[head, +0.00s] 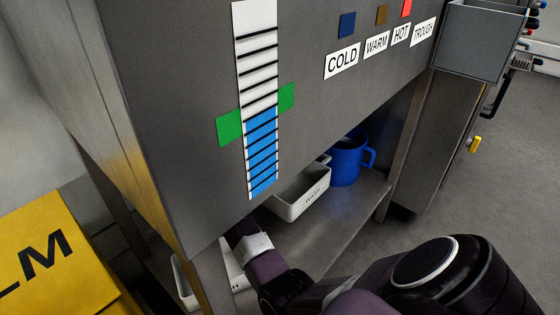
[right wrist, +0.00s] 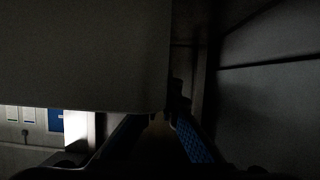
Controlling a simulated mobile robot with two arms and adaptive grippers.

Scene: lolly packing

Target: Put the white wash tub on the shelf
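In the dark right wrist view the right gripper (right wrist: 160,122) shows at the bottom, close beside a large pale surface that I cannot identify. I cannot tell whether it grips anything. My left gripper is out of view.
A blue jug (head: 346,162) stands on the shelf just right of the tub. The machine's panel (head: 190,130) overhangs the shelf. Another white object (head: 183,285) is partly visible at lower left, near a yellow box (head: 50,250). A shelf leg (head: 405,140) stands at right.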

